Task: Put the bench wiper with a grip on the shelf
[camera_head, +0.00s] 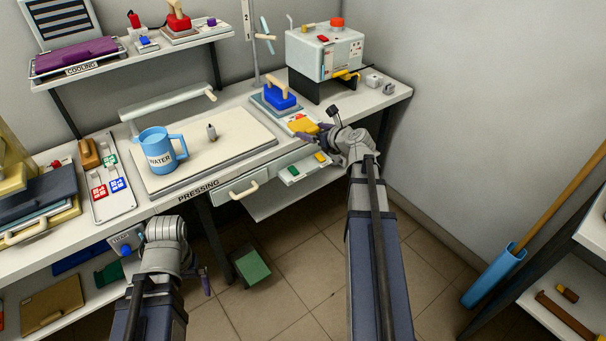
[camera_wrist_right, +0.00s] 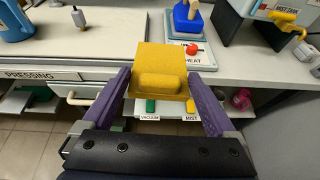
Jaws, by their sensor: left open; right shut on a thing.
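My right gripper (camera_head: 316,130) is shut on a yellow wiper (camera_wrist_right: 160,58), a block with a raised grip on it. In the right wrist view the wiper sits between the two purple fingers (camera_wrist_right: 159,88). In the head view the wiper (camera_head: 304,125) shows at the bench's front edge, right of the pressing board. My left gripper (camera_head: 204,280) is open and low in front of the bench; its arm hides most of it. The wall shelf (camera_head: 140,60), labelled COOLING, is at the upper left. Another shelf (camera_head: 265,211) is under the bench.
On the bench are the pressing board (camera_head: 240,135), a blue WATER jug (camera_head: 158,158), a blue iron (camera_head: 280,97) and a boxy machine (camera_head: 325,55). The wall shelf holds a purple folded cloth (camera_head: 75,57) and several small items. A green-topped bin (camera_head: 252,267) stands on the floor.

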